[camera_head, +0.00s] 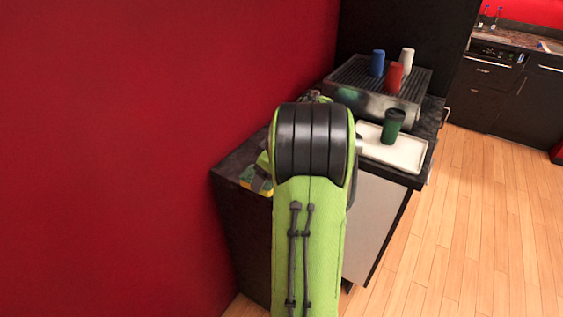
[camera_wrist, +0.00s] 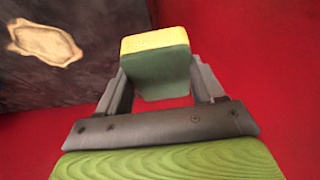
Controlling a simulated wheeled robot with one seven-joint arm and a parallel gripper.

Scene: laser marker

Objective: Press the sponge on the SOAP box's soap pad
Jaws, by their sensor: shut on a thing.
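The sponge (camera_wrist: 155,62), with a yellow layer over a green one, is held between the two fingers of my gripper (camera_wrist: 160,82) in the wrist view. My gripper is shut on it, and the red wall fills the space behind. In the head view my arm hides most of the gripper. A small yellow and green thing (camera_head: 257,181) shows left of my arm by the counter's corner; I cannot tell whether it is the sponge or the SOAP box. I cannot make out the SOAP box or its soap pad for certain in either view.
The dark counter (camera_head: 236,165) stands against the red wall (camera_head: 150,130). A tan patch (camera_wrist: 45,43) marks a dark surface in the wrist view. Right of my arm, a white tray (camera_head: 405,158) carries a green cup (camera_head: 392,128). Blue, red and white cups stand on a metal rack (camera_head: 350,75) behind.

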